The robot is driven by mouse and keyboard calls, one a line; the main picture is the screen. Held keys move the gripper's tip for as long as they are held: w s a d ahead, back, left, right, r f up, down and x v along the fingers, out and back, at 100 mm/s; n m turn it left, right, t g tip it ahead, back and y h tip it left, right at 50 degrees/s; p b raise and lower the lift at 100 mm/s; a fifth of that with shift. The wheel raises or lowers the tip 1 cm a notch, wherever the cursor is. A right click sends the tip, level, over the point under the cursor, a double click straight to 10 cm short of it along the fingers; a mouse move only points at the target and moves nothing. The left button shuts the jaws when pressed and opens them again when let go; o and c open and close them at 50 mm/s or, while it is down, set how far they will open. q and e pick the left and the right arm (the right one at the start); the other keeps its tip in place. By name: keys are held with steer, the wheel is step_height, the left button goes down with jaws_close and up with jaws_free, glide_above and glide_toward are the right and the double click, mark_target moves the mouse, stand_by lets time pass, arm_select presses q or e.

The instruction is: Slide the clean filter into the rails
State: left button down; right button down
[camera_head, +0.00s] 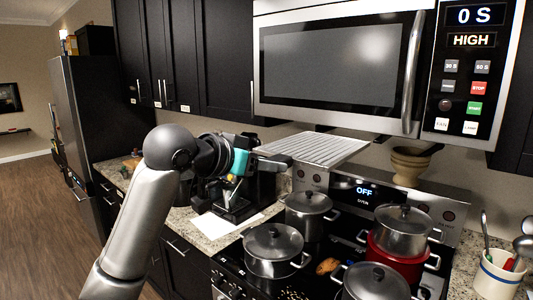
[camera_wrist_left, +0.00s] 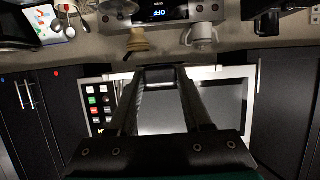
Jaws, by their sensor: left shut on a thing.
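The clean filter (camera_head: 318,147) is a flat, silvery ribbed panel in the head view. It lies just below the underside of the microwave (camera_head: 335,70), over the back left of the stove. My left gripper (camera_head: 284,161) is at its left front edge, shut on it. In the wrist view the fingers (camera_wrist_left: 160,75) reach toward the microwave (camera_wrist_left: 175,108), which appears upside down; the filter is hard to make out there. The rails are hidden under the microwave, and I cannot tell whether the filter touches them. My right gripper is not in view.
Lidded pots (camera_head: 273,245) crowd the stove, including a red one (camera_head: 395,258). A stacked brownish vessel (camera_head: 408,166) stands behind them. A utensil crock (camera_head: 498,278) is at the right. A dark appliance (camera_head: 258,190) and white paper (camera_head: 210,226) are on the left counter, below my gripper.

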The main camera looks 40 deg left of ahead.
mark_target(283, 155)
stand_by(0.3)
arm_select(q)
steer(key=shift+w+r+p, duration=0.2)
steer(key=shift+w+p, duration=0.45)
steer(key=shift+w+d+p, duration=0.15)
steer(key=shift+w+p, duration=0.9)
steer(key=shift+w, duration=0.85)
steer(key=shift+w+f, duration=0.15)
steer(key=shift+w, duration=0.2)
steer(key=shift+p, duration=1.1)
steer(key=shift+w+p, duration=0.2)
steer(key=shift+p, duration=0.2)
